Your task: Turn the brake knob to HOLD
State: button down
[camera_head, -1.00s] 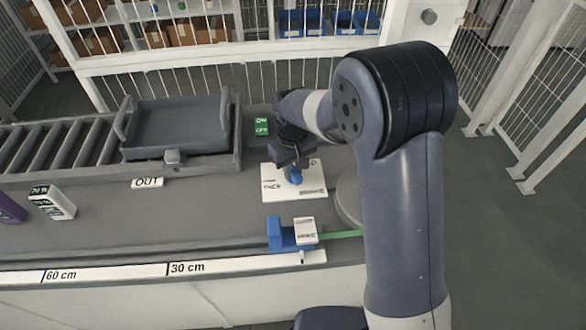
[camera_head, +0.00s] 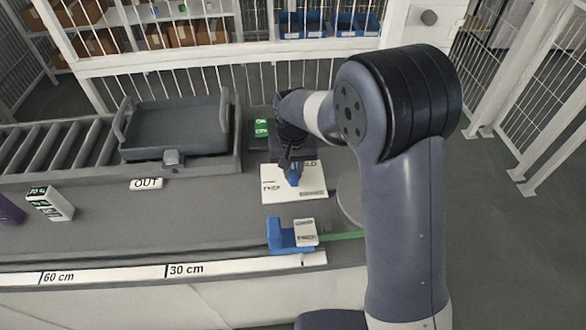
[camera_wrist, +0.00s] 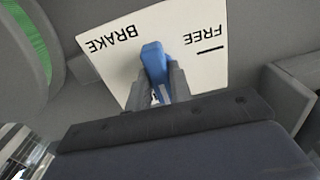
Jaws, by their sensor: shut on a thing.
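The blue brake knob (camera_head: 293,176) stands on a white label plate (camera_head: 315,190) on the grey bench. My gripper (camera_head: 292,165) reaches down over it from above. In the wrist view the knob (camera_wrist: 155,64) sits between the two grey fingers of my gripper (camera_wrist: 156,85), which are shut on it. The plate reads BRAKE and FREE in the wrist view (camera_wrist: 200,20), with a short black mark beside FREE. In the head view, part of a word ending in "LD" shows at the plate's upper right. My gripper hides the rest of that word and much of the knob.
A blue block with a white label (camera_head: 291,236) stands at the bench's front, above the ruler strip (camera_head: 215,268). A grey tray (camera_head: 175,125) rests on the roller conveyor at left. A small box with green marks (camera_head: 262,128) is behind the plate.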

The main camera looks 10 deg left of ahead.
aim_at(293, 170)
jog(key=c, duration=1.3)
grip_release()
notch_tip(293, 170, up, 11)
jog(key=shift+f+b, duration=0.1)
jog(key=shift+b, duration=0.2)
jog(key=shift+f, duration=0.1)
notch_tip(293, 170, down, 11)
jog(key=shift+r+p, duration=0.2)
jog(key=shift+p, duration=0.15)
jog(key=shift+r, duration=0.1)
